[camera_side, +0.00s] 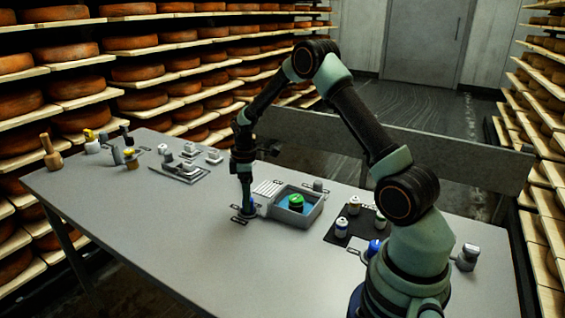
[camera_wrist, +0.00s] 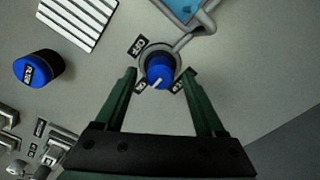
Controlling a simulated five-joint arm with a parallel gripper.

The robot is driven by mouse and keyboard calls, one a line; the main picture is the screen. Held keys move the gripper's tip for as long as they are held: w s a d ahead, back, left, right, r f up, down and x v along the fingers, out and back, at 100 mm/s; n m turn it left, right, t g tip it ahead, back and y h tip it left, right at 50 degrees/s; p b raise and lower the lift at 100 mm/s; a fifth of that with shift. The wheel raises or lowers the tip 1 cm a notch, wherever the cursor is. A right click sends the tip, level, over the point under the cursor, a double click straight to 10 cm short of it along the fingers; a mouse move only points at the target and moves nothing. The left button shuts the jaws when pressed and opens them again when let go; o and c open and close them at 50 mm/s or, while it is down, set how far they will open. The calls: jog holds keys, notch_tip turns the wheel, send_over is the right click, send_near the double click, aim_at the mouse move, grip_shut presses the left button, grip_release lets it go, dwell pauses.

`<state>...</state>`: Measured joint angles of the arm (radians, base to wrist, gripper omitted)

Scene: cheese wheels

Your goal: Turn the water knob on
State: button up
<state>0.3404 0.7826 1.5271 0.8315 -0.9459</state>
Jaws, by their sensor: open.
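The water knob (camera_wrist: 160,69) is blue with a pale pointer line and sits on a grey round base with small black labels around it. In the wrist view its pointer aims down and to the left. My gripper (camera_wrist: 158,74) is open, with its two green fingers on either side of the knob and visible gaps between. Whether the fingertips touch the knob cannot be told. In the side view my gripper (camera_side: 247,210) points down over the knob, which is mostly hidden by it.
A grey sink (camera_side: 314,214) with blue water and a green-topped item (camera_side: 296,201) stands right of my gripper. A ribbed white drainboard (camera_wrist: 75,18) and another blue knob (camera_wrist: 38,68) are nearby. Cans (camera_side: 342,228) stand on a dark mat. The table's front left is clear.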

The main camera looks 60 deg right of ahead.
notch_tip(320, 180, up, 11)
jog(key=shift+f, duration=0.2)
dwell(0.3)
jog(key=s+a+r+m+t, duration=0.3)
jog(key=s+a+r, duration=0.3)
jog(key=a+r, duration=0.35)
jog(key=s+a+r+m+t, duration=0.1)
jog(key=s+a+m, duration=0.3)
jog(key=s, duration=0.6)
jog(key=shift+s+a+r+t, duration=0.35)
jog(key=shift+a+t, duration=0.45)
jog(key=shift+a, duration=0.45)
